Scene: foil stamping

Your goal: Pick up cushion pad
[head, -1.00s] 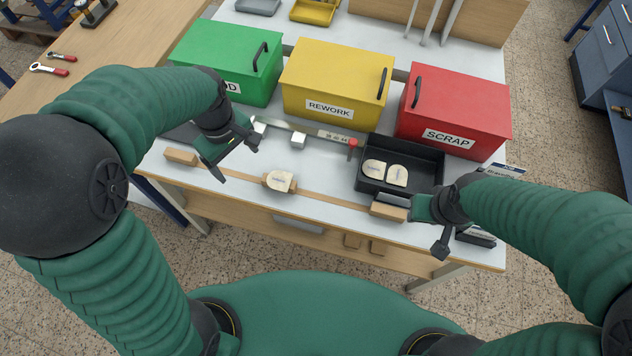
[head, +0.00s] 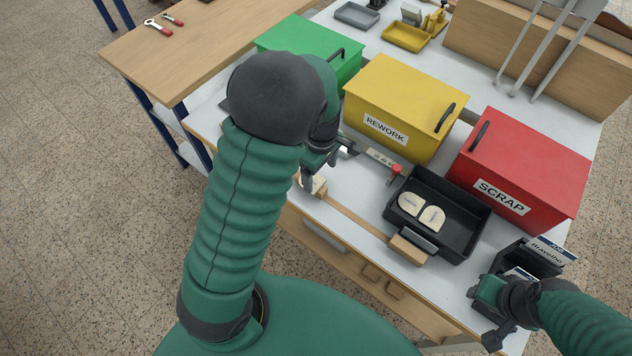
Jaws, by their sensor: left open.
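A cream cushion pad (head: 319,184) sits on the wooden strip along the table's front edge, partly covered by my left gripper. My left gripper (head: 329,162) is open, with one finger close beside this pad; I cannot tell whether they touch. Two similar cream pads, one at left (head: 411,203) and one at right (head: 432,218), lie in the black tray (head: 465,235). My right gripper (head: 484,316) looks open and empty at the lower right, in front of the black card holder.
Green (head: 300,42), yellow (head: 400,95) and red (head: 530,165) lidded boxes stand behind the work area. A wooden block (head: 408,249) ends the strip before the tray. The black card holder (head: 536,262) stands at the right edge.

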